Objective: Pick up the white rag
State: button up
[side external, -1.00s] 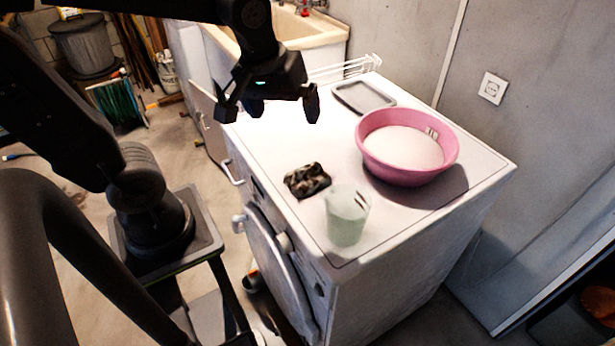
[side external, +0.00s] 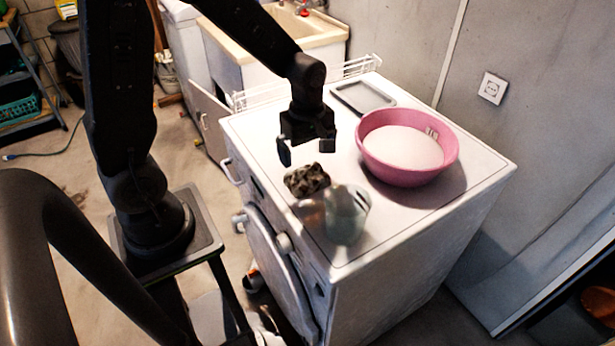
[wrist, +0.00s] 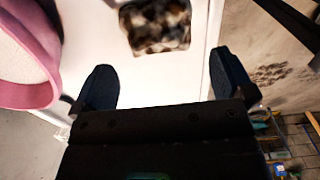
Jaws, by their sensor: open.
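A small crumpled cloth-like bundle (side external: 307,180), mottled black, brown and cream, lies on top of the white washing machine near its front edge. I see no plainly white rag; this bundle is the only rag-like thing in view. My gripper (side external: 306,152) is open and empty, pointing down above and just behind the bundle, apart from it. In the wrist view, the bundle (wrist: 157,25) lies ahead of my open gripper (wrist: 164,80), between the lines of the two fingers.
A translucent pale cup (side external: 346,218) stands close to the bundle, at the front right. A pink basin (side external: 408,176) with white contents is to the right. A grey tray (side external: 362,96) lies at the back. The washing machine top (side external: 425,215) is clear at the right front.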

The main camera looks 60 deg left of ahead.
aim_at(307, 167)
jog(key=shift+w+a+f, duration=0.15)
jog(key=shift+f, duration=1.35)
jog(key=shift+w+a+f, duration=0.1)
jog(key=shift+a+f, duration=0.05)
jog(key=shift+f, duration=1.3)
jog(key=shift+c, duration=0.4)
jog(key=c, duration=0.9)
jog(key=shift+o, duration=0.2)
jog(key=shift+r, duration=0.1)
